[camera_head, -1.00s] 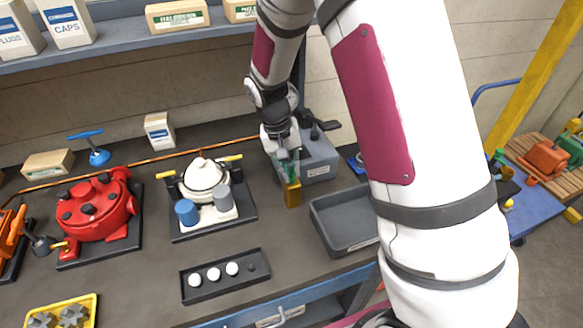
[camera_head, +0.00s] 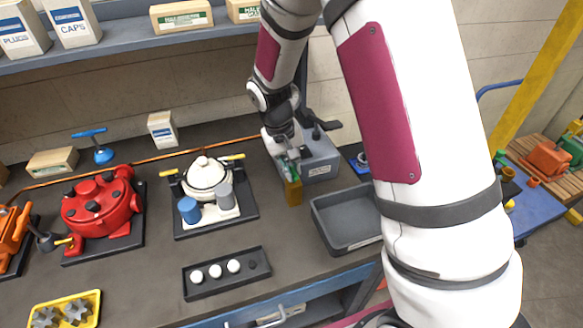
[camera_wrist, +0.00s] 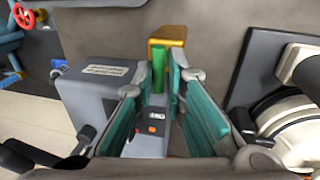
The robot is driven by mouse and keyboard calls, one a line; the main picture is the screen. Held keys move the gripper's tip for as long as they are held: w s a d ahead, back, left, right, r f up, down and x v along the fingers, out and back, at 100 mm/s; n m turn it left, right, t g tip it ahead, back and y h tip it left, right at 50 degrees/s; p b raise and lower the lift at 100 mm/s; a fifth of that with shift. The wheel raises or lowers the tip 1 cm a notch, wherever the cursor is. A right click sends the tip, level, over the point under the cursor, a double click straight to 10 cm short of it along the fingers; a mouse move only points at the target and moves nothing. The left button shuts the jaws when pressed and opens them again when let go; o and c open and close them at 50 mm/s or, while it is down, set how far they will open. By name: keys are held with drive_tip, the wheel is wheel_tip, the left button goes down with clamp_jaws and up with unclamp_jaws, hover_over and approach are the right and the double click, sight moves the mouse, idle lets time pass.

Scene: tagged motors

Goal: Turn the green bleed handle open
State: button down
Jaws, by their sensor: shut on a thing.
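The green bleed handle (camera_wrist: 158,76) stands between the fingertips of my gripper (camera_wrist: 159,82) in the wrist view, just in front of a brass block (camera_wrist: 168,45). My gripper has teal finger pads and is shut on the handle near its tips. In the head view my gripper (camera_head: 288,163) points down at the brass block (camera_head: 293,191), beside a grey unit with a label (camera_head: 320,165). The handle is mostly hidden by the fingers there. The grey unit also shows in the wrist view (camera_wrist: 88,90).
An empty grey tray (camera_head: 347,238) lies right of the block. A white pump (camera_head: 206,175) on a dark plate stands to the left, and a red motor (camera_head: 97,208) farther left. A black tray of white discs (camera_head: 226,287) lies in front.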

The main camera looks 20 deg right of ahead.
drive_tip(key=c, duration=1.7)
unclamp_jaws()
drive_tip(key=shift+d, duration=0.1)
drive_tip(key=shift+o, duration=0.2)
drive_tip(key=shift+w+a+r, duration=0.1)
drive_tip(key=shift+a+r, duration=0.1)
drive_tip(key=shift+r, duration=0.3)
wheel_tip(320, 180, up, 11)
drive_tip(key=a, duration=0.2)
drive_tip(key=shift+f, duration=0.15)
